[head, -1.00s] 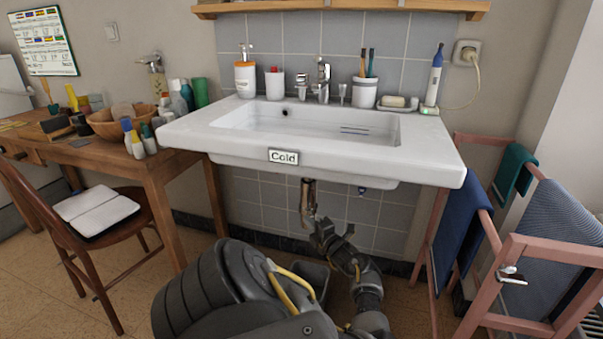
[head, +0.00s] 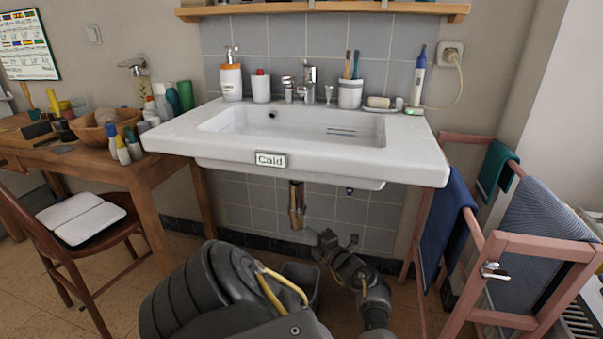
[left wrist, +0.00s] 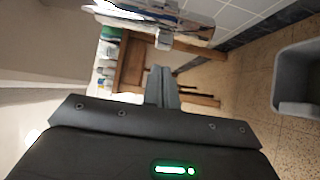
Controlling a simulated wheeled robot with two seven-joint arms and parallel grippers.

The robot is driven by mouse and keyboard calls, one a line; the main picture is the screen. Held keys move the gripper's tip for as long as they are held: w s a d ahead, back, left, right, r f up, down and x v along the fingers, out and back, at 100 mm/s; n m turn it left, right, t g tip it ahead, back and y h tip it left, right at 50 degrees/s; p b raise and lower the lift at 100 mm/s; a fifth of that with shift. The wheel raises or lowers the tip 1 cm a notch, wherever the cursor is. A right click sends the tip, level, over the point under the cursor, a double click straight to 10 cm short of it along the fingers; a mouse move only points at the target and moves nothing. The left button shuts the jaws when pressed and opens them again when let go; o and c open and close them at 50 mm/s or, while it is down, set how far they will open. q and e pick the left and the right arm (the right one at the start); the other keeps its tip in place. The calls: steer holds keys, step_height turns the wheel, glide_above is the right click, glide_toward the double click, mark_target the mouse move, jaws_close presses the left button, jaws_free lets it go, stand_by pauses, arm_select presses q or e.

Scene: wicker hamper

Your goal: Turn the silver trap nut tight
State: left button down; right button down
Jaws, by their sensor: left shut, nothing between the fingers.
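The trap (head: 297,205) hangs under the white sink (head: 420,160) in the head view as a short copper-brown pipe. I cannot make out a separate silver nut on it at this size. My left gripper (head: 341,241) is below and to the right of the trap, apart from it in the picture. In the left wrist view its fingers (left wrist: 163,88) are together with nothing between them. That view looks sideways past the sink's underside, and I cannot pick out the trap there. My right gripper is not in view.
A grey bin (head: 301,280) stands on the floor under the sink; it also shows in the left wrist view (left wrist: 296,82). A pink towel rack (head: 545,248) stands at the right, a wooden table (head: 150,180) and chair (head: 95,275) at the left. A "Cold" label (head: 270,160) is on the sink's front.

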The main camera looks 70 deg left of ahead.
arm_select(q)
steer(key=shift+d, duration=0.7)
steer(key=shift+w, duration=0.1)
